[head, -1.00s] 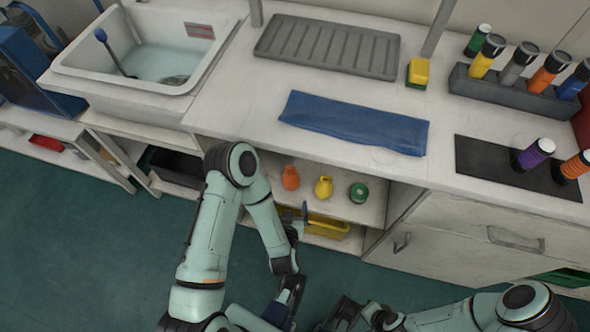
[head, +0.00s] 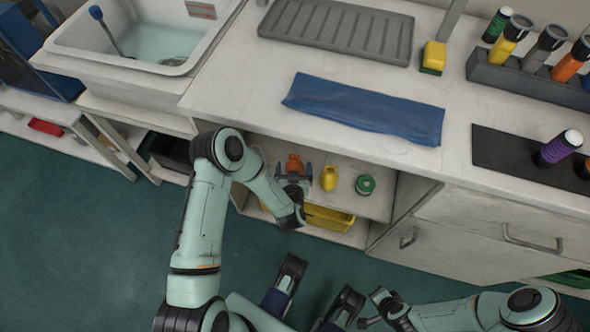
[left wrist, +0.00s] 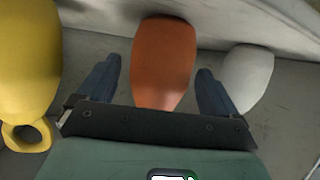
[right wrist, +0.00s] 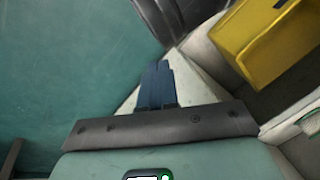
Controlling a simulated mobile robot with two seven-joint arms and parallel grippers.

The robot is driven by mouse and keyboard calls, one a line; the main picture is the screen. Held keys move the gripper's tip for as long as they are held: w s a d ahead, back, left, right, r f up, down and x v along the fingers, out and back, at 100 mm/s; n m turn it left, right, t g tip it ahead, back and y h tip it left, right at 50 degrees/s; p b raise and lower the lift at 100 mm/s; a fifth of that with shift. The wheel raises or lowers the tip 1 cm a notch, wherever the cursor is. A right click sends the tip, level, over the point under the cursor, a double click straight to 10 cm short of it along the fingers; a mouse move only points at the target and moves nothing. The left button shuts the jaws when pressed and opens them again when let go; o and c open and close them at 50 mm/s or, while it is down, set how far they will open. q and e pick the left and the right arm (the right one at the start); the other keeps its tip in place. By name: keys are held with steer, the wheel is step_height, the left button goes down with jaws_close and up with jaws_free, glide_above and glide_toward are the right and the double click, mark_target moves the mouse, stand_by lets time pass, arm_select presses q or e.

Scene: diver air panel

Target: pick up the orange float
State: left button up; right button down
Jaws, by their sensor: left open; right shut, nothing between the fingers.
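In the left wrist view the orange float (left wrist: 164,62) sits between the two blue fingers (left wrist: 156,85). The fingers are open, with a gap on each side of the float. My right gripper (right wrist: 157,84) is shut and empty, low over the floor by the shelf unit.
A yellow float (head: 329,178) and a green round item (head: 365,185) stand to the right on the same shelf. A white float (left wrist: 249,75) shows close to one finger in the left wrist view. A yellow bin (head: 328,218) sits below. The counter overhangs the shelf.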

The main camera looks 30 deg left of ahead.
arm_select(q)
steer(key=shift+x, duration=1.35)
steer(key=c, duration=1.1)
arm_select(e)
steer(key=shift+w+d+f, duration=0.3)
steer(key=shift+w+f, duration=0.15)
steer(key=shift+w, duration=0.25)
